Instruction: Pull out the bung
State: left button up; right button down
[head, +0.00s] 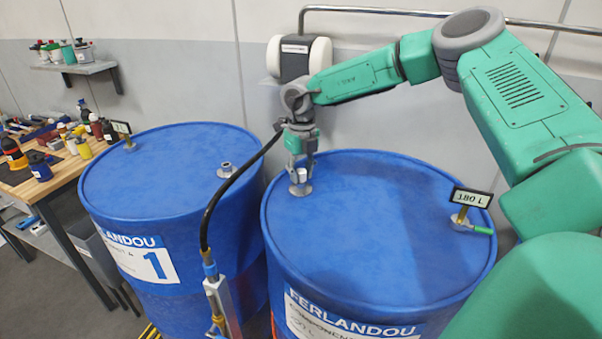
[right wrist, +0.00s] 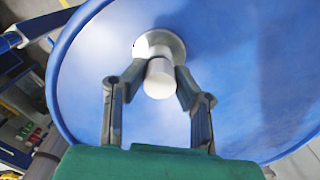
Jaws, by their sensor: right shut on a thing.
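The bung is a pale grey-white cylinder (right wrist: 160,78) standing in a round metal collar (right wrist: 172,42) on the blue drum lid. In the head view the bung (head: 301,175) is at the left edge of the right-hand drum (head: 375,235). My right gripper (head: 300,172) reaches down over it from above. In the right wrist view its two fingers (right wrist: 160,85) are on either side of the bung and closed on it. The bung still appears to be at the collar; whether it is lifted at all I cannot tell. My left gripper is not in view.
A second blue drum (head: 165,190) marked 1 stands to the left, with an open fitting (head: 226,170). A black hose (head: 226,190) with a metal nozzle (head: 222,305) rises between the drums. A 180 L sign (head: 471,197) stands on the right drum. A cluttered workbench (head: 45,175) is far left.

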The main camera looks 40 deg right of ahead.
jog(key=shift+a+r, duration=0.15)
jog(key=shift+r, duration=0.15)
jog(key=shift+r, duration=0.1)
jog(key=shift+r+p, duration=0.45)
jog(key=shift+p, duration=0.2)
jog(key=shift+r+p, duration=0.45)
jog(key=shift+r, duration=1.4)
